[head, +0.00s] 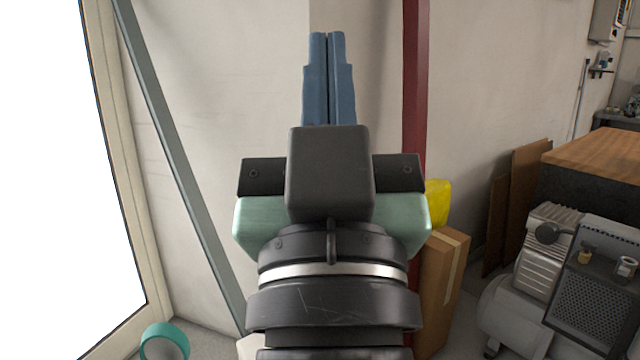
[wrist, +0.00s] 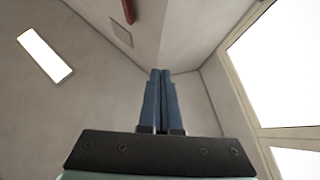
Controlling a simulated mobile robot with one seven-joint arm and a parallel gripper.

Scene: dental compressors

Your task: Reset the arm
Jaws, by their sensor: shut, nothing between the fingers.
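My gripper (head: 328,36) stands upright in the middle of the head view, with its two blue fingers pointing up and pressed together. Nothing is between the fingers. In the wrist view the same blue fingers (wrist: 160,72) are side by side and shut, with the ceiling and wall corner behind them. My arm hides the wall and floor directly behind it in the head view.
A compressor (head: 545,255) stands at the lower right, beside a wooden-topped bench (head: 600,150). A cardboard box (head: 440,285) stands right of my arm, with a yellow object (head: 438,203) above it. A red post (head: 415,90) rises behind. A teal ring-shaped object (head: 164,341) is at the lower left.

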